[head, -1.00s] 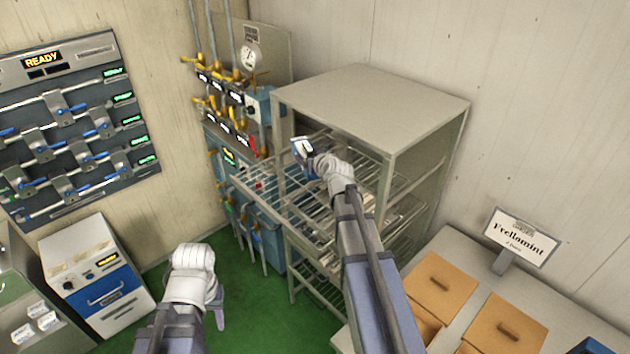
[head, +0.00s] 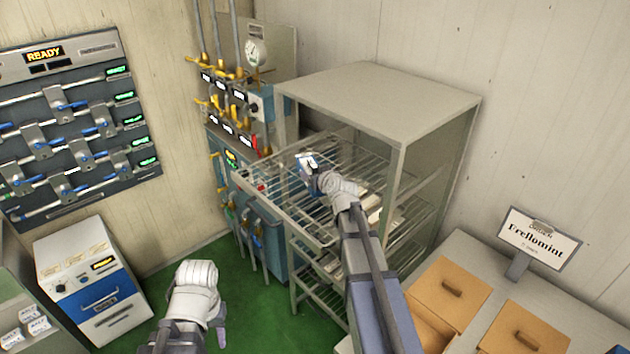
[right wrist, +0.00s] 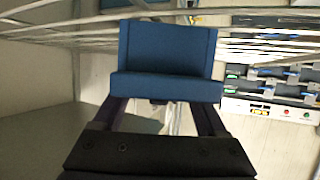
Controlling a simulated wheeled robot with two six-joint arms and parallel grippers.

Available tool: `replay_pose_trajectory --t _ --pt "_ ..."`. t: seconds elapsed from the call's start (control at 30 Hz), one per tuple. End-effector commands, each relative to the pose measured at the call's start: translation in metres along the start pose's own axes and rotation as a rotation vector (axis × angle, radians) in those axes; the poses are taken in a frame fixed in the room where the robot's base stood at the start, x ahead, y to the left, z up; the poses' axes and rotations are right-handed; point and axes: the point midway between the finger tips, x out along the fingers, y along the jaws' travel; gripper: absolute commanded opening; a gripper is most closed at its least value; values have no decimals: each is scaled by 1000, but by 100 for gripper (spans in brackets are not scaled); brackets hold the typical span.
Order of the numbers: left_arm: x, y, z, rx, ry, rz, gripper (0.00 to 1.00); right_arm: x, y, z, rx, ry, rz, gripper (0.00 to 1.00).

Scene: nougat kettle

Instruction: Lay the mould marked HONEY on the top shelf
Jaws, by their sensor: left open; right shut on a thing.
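My right gripper (head: 312,172) is shut on a small blue mould (head: 304,159) with a pale marking too small to read. In the right wrist view, the blue mould (right wrist: 167,55) sits between the fingers and blocks part of the view behind it. The mould is over the upper wire shelf (head: 284,205), which juts out from the front of the metal rack (head: 385,95). I cannot tell whether it touches the wires. My left gripper (head: 219,325) is open and empty, low at the front, away from the rack.
Pipes with yellow valves (head: 225,85) and a blue cabinet (head: 240,185) stand close on the rack's left. Pale items lie on a rack shelf (head: 375,207). Orange boxes (head: 450,290) and a Frellomint sign (head: 540,238) are on the right-hand table. Green floor (head: 255,310) is clear.

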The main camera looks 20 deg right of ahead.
Motion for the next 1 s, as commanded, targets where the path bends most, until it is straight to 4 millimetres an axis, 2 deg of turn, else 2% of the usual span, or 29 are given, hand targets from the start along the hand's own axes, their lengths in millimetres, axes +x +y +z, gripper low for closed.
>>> replay_pose_trajectory --t 0.4,0.43,0.63,0.93,1.0 --pt "6 0 0 -1 0 0 45 2 0 5 1 2 1 0" --pt "4 0 0 -1 0 0 45 2 0 4 0 0 0 78" --pt "4 0 0 -1 0 0 45 2 0 4 0 0 0 100" --pt "0 0 0 0 0 0 45 0 0 0 0 0 0 100" --pt "-4 0 0 0 0 0 45 -9 0 0 1 0 0 100"
